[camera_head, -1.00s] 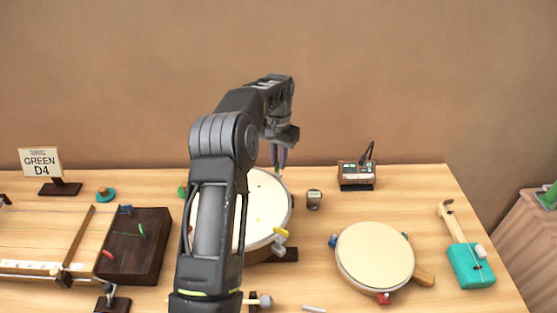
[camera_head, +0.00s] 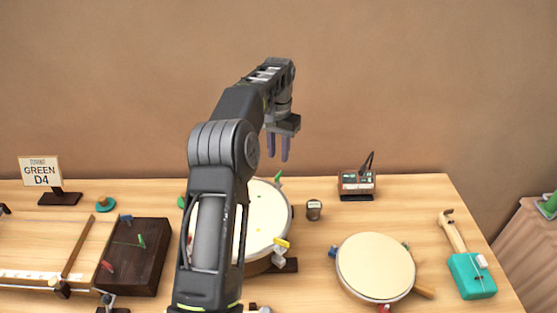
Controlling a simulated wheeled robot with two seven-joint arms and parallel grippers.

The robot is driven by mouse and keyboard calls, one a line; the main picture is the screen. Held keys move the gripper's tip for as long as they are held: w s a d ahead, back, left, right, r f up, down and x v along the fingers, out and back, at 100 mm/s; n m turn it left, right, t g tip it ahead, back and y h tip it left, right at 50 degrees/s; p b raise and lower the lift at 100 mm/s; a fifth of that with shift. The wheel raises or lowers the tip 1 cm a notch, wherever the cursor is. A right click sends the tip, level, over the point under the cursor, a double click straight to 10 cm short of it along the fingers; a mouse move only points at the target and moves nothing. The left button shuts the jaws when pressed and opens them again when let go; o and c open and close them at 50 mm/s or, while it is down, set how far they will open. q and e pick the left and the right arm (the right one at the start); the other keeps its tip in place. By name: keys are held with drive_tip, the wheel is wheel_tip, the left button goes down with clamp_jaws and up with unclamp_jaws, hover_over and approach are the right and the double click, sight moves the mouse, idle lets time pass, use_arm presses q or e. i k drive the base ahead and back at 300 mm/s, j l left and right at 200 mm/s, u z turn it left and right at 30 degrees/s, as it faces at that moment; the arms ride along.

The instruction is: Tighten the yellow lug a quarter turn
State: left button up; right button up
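The yellow lug (camera_head: 282,243) is at the front right rim of the larger drum (camera_head: 264,215), beside a pale fitting. My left gripper (camera_head: 278,148) hangs in the air with its fingers pointing down, above the drum's back edge and well apart from the yellow lug. Its two fingers are spread with a gap between them, and nothing shows in it. A green lug (camera_head: 279,177) is at the drum's back rim, below the fingers in the picture. My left arm hides the drum's left part. My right gripper is not in view.
A smaller drum (camera_head: 375,267) with coloured lugs lies to the right. A small dark cup (camera_head: 314,210) and a tuner-like box (camera_head: 357,184) stand behind it. A stringed board and dark block (camera_head: 135,257) are left. A teal instrument (camera_head: 472,275) is far right.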

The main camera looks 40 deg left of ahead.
sight(282, 243)
drive_tip(key=k+l, duration=0.55)
drive_tip(key=l, duration=0.15)
drive_tip(key=k+l, duration=0.6)
drive_tip(key=l, duration=0.15)
